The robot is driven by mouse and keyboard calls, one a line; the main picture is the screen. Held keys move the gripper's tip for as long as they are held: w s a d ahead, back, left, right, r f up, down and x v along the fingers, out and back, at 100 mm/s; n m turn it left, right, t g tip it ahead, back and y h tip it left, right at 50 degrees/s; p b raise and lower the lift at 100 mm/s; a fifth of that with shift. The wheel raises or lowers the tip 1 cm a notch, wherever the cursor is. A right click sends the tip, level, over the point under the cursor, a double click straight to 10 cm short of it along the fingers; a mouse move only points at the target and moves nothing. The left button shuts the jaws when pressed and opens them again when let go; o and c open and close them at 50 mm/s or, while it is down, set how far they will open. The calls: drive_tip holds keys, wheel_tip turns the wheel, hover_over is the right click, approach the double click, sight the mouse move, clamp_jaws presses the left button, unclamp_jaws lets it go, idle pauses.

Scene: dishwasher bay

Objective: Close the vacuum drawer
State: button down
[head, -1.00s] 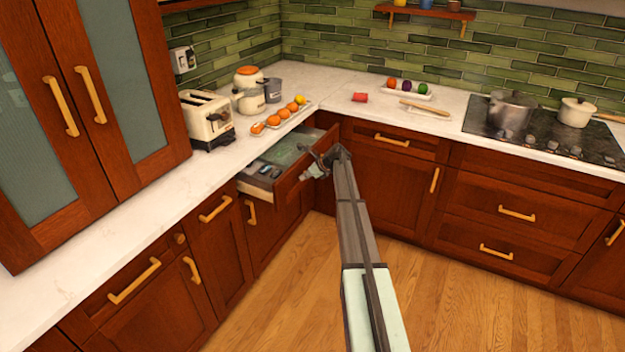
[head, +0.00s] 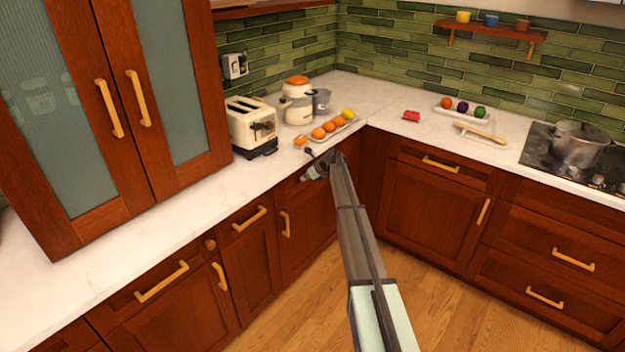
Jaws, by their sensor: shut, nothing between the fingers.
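The drawer front (head: 289,193) sits under the counter near the inner corner in the head view. It looks flush, or nearly flush, with the cabinet face, and its inside does not show. My arm and gripper cover its right part, and its handle cannot be seen. My gripper (head: 310,172) is shut and empty at the drawer front, just below the counter edge. I cannot tell whether it touches the front.
A cabinet door (head: 305,232) is below the drawer. The wooden floor (head: 455,315) in front is clear.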

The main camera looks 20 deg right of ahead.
drive_tip(key=shift+w+a+r, duration=0.2)
drive_tip(key=shift+w, duration=0.2)
